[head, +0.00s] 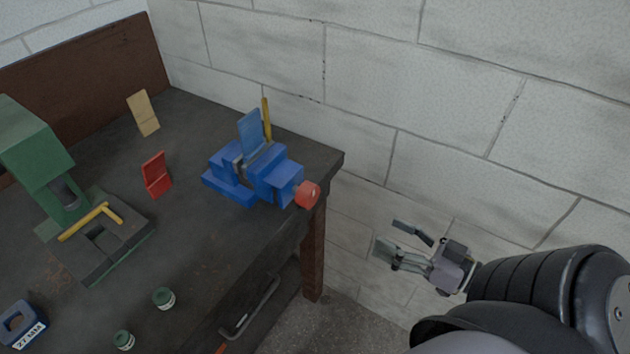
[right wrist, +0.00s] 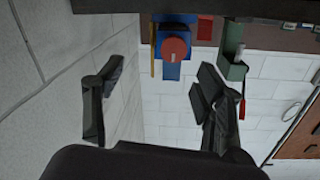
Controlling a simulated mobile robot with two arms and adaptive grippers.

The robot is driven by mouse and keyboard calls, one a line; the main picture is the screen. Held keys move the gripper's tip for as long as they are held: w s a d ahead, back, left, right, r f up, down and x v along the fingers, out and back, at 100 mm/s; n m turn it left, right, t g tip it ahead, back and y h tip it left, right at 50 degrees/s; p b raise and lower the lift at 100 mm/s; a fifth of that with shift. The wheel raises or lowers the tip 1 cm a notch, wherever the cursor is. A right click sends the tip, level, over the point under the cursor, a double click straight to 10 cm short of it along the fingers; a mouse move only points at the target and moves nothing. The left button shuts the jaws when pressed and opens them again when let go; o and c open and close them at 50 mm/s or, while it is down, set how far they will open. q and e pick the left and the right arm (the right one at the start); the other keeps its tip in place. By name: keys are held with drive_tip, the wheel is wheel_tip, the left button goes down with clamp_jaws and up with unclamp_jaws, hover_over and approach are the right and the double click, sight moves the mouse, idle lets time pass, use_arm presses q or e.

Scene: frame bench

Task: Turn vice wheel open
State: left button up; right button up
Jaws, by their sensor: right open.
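The blue vice (head: 262,176) sits on the dark workbench near its right corner. Its red wheel (head: 307,194) is on the end that faces the bench edge. A blue upright plate (head: 251,134) and a yellow bar (head: 267,119) rise from the vice. My right gripper (head: 387,238) is open and empty, to the right of the bench and apart from the wheel. In the right wrist view the red wheel (right wrist: 175,50) shows at the top, between and beyond the spread fingers (right wrist: 150,98). My left gripper is not in view.
The workbench (head: 205,240) carries a green machine (head: 35,150) with a yellow handle, a red block (head: 156,174), a tan block (head: 143,112), two small jars and a blue block marked 27 MM (head: 22,323). A brick wall (head: 450,90) stands behind. The space between gripper and vice looks free.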

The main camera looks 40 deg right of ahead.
wheel_tip(320, 180, up, 3)
drive_tip(key=a+n+y, duration=0.1)
drive_tip(key=a+y, duration=0.1)
approach(313, 198)
drive_tip(key=shift+h, duration=0.3)
drive_tip(key=p+x, duration=0.1)
drive_tip(key=x, duration=0.3)
drive_tip(key=p+x, duration=0.1)
drive_tip(key=x, duration=0.3)
drive_tip(key=shift+w+a+r, duration=0.15)
drive_tip(key=shift+w+r, duration=0.05)
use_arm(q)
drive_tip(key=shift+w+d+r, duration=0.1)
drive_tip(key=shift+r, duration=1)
use_arm(e)
drive_tip(key=shift+x, duration=0.95)
drive_tip(key=shift+f, duration=0.1)
drive_tip(key=shift+c, duration=0.3)
drive_tip(key=c, duration=1.1)
